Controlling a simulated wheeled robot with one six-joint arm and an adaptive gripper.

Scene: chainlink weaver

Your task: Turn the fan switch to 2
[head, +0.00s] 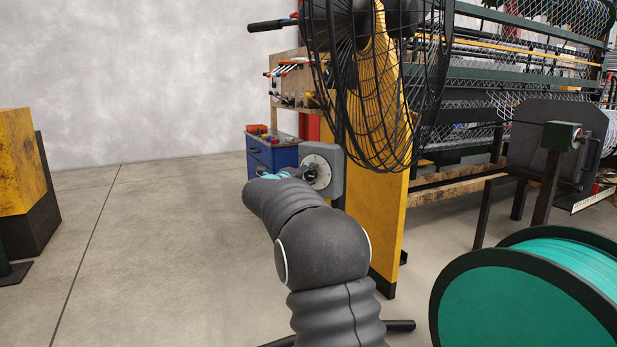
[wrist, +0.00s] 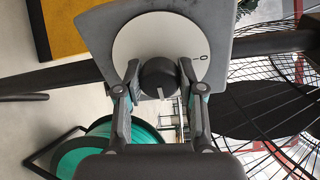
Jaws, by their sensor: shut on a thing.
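The fan switch is a grey box (head: 331,163) with a pale round dial, on the pole below the black wire-cage fan (head: 385,110). In the wrist view the dial plate (wrist: 140,40) carries a dark round knob (wrist: 158,76) with a white pointer line towards the picture's bottom. A mark like a 0 shows at the dial's right; I see no other numbers clearly. My gripper (wrist: 158,78) has one finger on each side of the knob and is shut on it. In the head view my gripper (head: 298,174) is at the dial, partly hidden by my arm.
A yellow panel (head: 389,225) stands right of the switch. A large teal spool (head: 520,305) is at the front right. A blue cabinet (head: 272,154) stands behind the switch, and a yellow-black block (head: 22,170) at far left. Floor on the left is clear.

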